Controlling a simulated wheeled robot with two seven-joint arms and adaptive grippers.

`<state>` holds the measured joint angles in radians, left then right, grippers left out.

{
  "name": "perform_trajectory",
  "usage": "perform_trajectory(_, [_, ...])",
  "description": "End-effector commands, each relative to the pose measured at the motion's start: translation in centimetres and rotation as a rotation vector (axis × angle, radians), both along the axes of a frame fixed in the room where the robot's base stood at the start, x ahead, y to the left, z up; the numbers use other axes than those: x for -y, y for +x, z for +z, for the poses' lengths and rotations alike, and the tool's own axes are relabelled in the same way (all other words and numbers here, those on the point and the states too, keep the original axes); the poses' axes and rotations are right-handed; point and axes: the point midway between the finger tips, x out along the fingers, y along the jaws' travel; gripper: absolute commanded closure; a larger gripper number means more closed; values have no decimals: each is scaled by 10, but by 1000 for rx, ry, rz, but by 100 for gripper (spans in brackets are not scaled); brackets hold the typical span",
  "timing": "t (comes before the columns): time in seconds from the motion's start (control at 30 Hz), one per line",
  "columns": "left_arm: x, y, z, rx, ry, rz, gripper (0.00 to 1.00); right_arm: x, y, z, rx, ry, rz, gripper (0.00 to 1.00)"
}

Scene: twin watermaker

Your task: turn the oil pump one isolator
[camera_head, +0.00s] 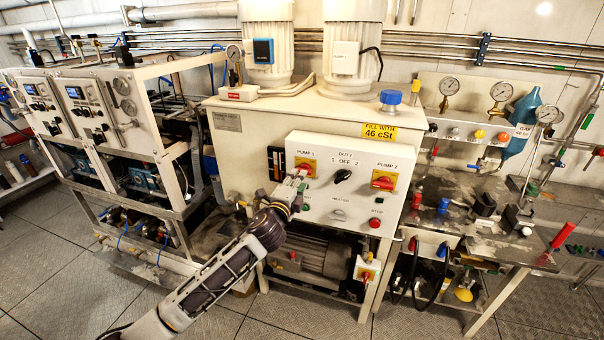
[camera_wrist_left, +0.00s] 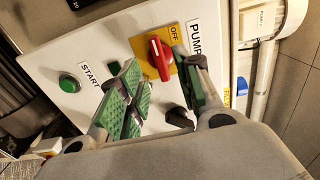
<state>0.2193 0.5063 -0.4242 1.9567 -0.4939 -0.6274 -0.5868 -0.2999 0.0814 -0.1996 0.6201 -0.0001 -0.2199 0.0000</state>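The pump one isolator is a red rotary handle on a yellow plate (camera_head: 305,167) under the PUMP 1 label on the white control panel. In the left wrist view, its red handle (camera_wrist_left: 160,58) shows in the gap between my fingertips, beside the OFF mark. My left gripper (camera_head: 292,188) is at the panel, just in front of and below the isolator. In the left wrist view, its green-padded fingers (camera_wrist_left: 165,85) are apart with nothing held between them. Whether a finger touches the handle I cannot tell. My right gripper is not in view.
The panel also carries a black duty switch (camera_head: 342,176), a second red isolator (camera_head: 384,180) for pump 2, and a red stop button (camera_head: 375,223). A green start button (camera_wrist_left: 68,83) shows beside the fingers. A motor (camera_head: 312,256) sits below the panel.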

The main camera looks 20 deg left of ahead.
Motion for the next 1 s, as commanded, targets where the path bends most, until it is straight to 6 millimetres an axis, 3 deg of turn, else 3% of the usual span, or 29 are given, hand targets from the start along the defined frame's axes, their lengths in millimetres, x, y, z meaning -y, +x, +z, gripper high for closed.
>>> perform_trajectory(0.5, [2, 43, 1, 1, -1, 0, 66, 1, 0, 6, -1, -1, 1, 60])
perform_trajectory(1.0, [2, 49, 0, 0, 0, 0, 67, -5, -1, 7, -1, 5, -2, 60])
